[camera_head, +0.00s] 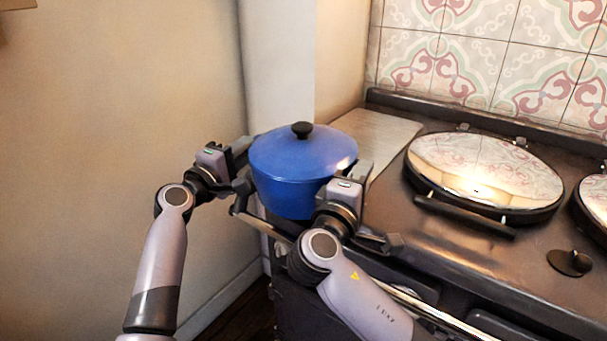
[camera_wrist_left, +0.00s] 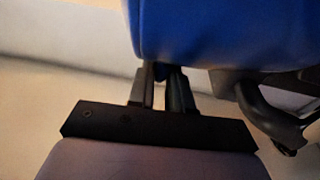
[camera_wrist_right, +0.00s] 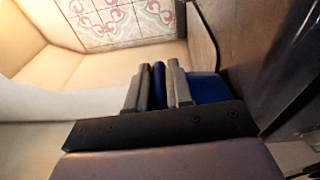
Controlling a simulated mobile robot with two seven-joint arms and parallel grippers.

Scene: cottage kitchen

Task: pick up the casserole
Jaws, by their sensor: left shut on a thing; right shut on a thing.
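The blue casserole (camera_head: 285,185) has a blue lid with a black knob and looks upright at the left end of the range. It also shows at the top of the left wrist view (camera_wrist_left: 215,35) and behind the fingers in the right wrist view (camera_wrist_right: 207,88). My left gripper (camera_head: 242,150) is at its left side, shut on it; its fingers also show below the pot in the left wrist view (camera_wrist_left: 164,85). My right gripper (camera_head: 352,175) is at its right side, shut on a blue part of it between the fingers (camera_wrist_right: 158,85). Whether its base touches the range is hidden.
The dark range (camera_head: 480,235) stretches right, with a closed round shiny hob lid (camera_head: 485,172) and a second lid at the right edge. A front rail (camera_head: 440,315) runs below. A light flat panel (camera_head: 380,135) lies behind the pot. Walls stand left and behind.

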